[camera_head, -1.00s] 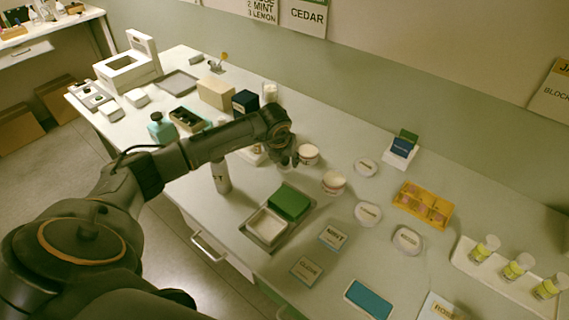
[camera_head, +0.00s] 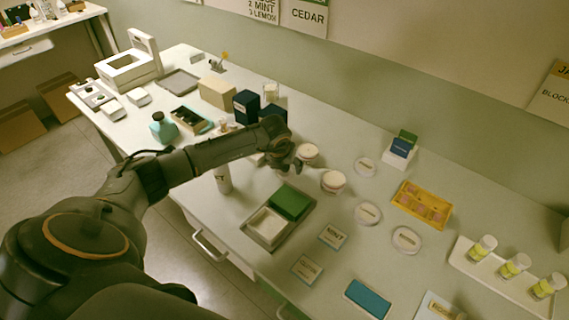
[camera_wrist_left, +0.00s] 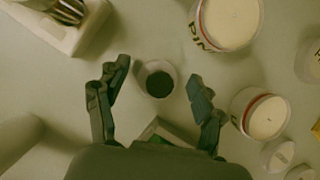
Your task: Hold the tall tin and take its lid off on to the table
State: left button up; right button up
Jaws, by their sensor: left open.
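A tall pale cylinder with dark lettering (camera_head: 222,179), which looks like the tall tin, stands near the table's front edge. My left forearm crosses in front of it and hides its upper part, so I cannot tell how its lid sits. My left gripper (camera_head: 291,166) is to its right, beside the white jars. In the left wrist view the left gripper (camera_wrist_left: 156,88) is open. A small round pale container with a dark round top or opening (camera_wrist_left: 158,83) shows between its fingers, touching neither. In the head view the gripper hides this container. My right gripper is out of view.
Two white jars (camera_head: 333,182) stand close to the right of the gripper. A tray (camera_head: 265,245) with a green block (camera_head: 289,203) lies in front. A dark blue box (camera_head: 246,106) stands behind the arm. Flat cards and round lids lie further right, with bare table between them.

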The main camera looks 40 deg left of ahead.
pick_arm(q)
jog(key=b+v, duration=0.3)
jog(key=v, duration=0.9)
jog(key=shift+r, duration=0.1)
